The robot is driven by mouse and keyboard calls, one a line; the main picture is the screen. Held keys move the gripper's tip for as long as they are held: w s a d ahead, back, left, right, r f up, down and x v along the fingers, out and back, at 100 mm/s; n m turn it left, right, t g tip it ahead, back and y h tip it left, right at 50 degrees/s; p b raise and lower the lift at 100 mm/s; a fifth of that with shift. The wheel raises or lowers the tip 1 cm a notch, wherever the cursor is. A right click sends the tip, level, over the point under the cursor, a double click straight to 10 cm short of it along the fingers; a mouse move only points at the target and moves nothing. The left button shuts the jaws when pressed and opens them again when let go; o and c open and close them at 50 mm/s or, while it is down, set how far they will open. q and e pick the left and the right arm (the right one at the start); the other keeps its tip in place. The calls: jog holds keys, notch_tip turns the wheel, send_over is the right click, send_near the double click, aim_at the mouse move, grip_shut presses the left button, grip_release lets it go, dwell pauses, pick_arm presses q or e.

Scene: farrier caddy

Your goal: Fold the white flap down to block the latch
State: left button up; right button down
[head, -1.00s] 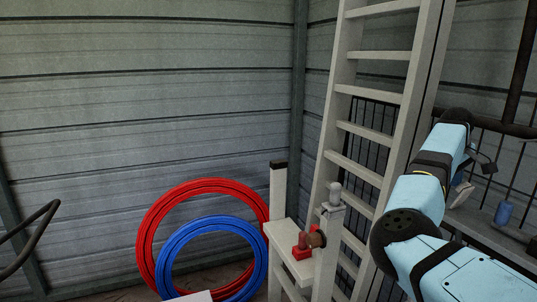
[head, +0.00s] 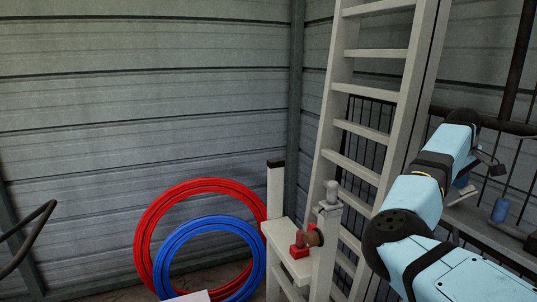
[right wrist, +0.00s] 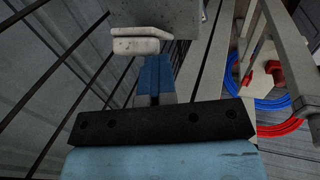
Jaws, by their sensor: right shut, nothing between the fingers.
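The white flap (right wrist: 140,40) shows in the right wrist view under a grey body (right wrist: 165,12), just past my fingertips. It looks like a short pale plate with a thick front edge. My right gripper (right wrist: 155,62) is shut, with nothing between its blue-grey fingers. The fingertips are close below the flap; I cannot tell whether they touch it. No latch can be made out. In the head view my right arm reaches to the right side, and its hand is mostly hidden behind the forearm. My left gripper is not in view.
A ladder (head: 350,151) leans by the wall corner.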

aim_at(469, 194)
jog(key=shift+s+d+f, duration=0.15)
jog(key=shift+d+f, duration=0.15)
jog(key=shift+f, duration=0.35)
jog(key=shift+s+d, duration=0.25)
jog(key=shift+s, duration=0.15)
jog(key=shift+s+d+b, duration=0.1)
jog(key=shift+s+b, duration=0.05)
jog(key=shift+b, duration=0.15)
jog(key=shift+s+d+f, duration=0.15)
jog(key=shift+s+d, duration=0.05)
jog(key=shift+s, duration=0.15)
